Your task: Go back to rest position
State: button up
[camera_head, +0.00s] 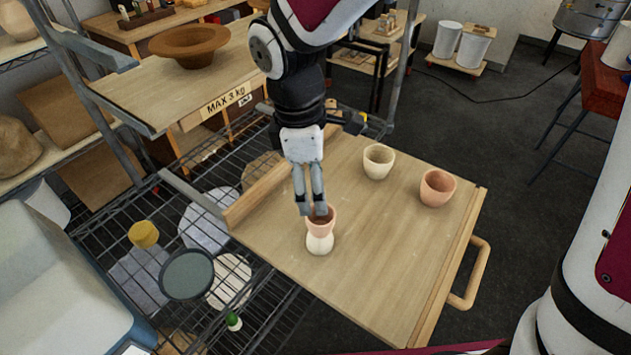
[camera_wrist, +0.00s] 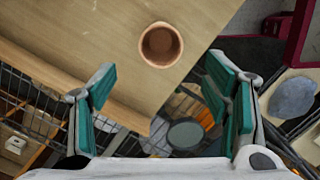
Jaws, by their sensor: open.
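My gripper (camera_head: 312,208) points down over the wooden board (camera_head: 375,275), and its fingers are apart with nothing between them. In the head view its fingertips overlap the rim of a terracotta cup (camera_head: 321,224). The cream cup is hidden there under the terracotta one.
A cream cup (camera_head: 378,162) and another terracotta cup (camera_head: 437,188) stand on the board at the back right. A shelf (camera_head: 170,85) with a brown bowl (camera_head: 188,44) rises at the left. A wire rack (camera_head: 215,285) lies below. Floor (camera_head: 530,130) is open at the right.

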jog(key=shift+r, duration=0.55)
jog(key=s+d+r+m+t, duration=0.2)
jog(key=s+d+r+m, duration=0.4)
jog(key=d+m, duration=0.2)
jog(key=s+d+r+m+t+y, duration=0.1)
jog(key=s+d+r+m+t, duration=0.2)
jog(key=s+d+r+m, duration=0.3)
jog(key=d+r+m, duration=0.1)
jog(key=d+m, duration=0.2)
jog(key=shift+d+r+t, duration=0.3)
